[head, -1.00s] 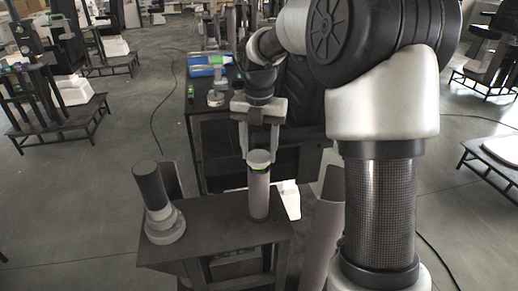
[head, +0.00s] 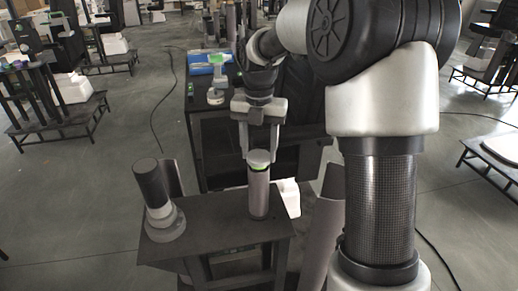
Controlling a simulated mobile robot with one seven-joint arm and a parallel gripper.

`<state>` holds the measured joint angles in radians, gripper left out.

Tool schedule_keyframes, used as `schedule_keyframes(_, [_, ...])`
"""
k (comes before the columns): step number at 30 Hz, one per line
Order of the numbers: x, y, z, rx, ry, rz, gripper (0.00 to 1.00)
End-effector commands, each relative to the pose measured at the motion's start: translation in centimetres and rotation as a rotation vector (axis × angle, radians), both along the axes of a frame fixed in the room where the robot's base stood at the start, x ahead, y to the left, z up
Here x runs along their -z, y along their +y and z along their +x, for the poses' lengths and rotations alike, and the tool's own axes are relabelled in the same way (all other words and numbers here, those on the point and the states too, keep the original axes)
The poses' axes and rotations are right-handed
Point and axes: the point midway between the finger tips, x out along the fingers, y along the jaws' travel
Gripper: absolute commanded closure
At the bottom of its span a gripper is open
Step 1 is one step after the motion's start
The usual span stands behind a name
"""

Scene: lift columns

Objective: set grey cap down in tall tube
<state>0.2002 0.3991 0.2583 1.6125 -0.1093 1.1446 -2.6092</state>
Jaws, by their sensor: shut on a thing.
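The grey cap (head: 259,156) is a small pale disc at the top of the tall tube (head: 259,194). The tall tube is a mauve-grey cylinder with a dark and green band near its top, standing upright on a dark stand. My gripper (head: 259,160) points down over the tube, its two pale fingers on either side of the cap, shut on it. The cap's lower edge meets or sits just within the tube's mouth; I cannot tell how deep it is.
A dark cylinder on a grey round base (head: 165,221) stands left on the same dark stand (head: 212,226). Behind is a dark table (head: 215,108) with a blue box (head: 207,63) and a grey-green part (head: 216,92). Bare stand top lies between tube and left cylinder.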

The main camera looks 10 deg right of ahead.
Motion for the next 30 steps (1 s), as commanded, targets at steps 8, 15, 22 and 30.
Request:
schedule_keyframes(8, [0.06,0.0,0.01,0.0,0.0,0.0,0.82])
schedule_keyframes(15, [0.42,0.0,0.02,0.0,0.0,0.0,0.82])
schedule_keyframes(22, [0.59,0.01,0.04,0.0,-0.001,0.0,0.82])
schedule_keyframes(30, [0.57,0.0,0.04,0.0,-0.001,0.0,0.47])
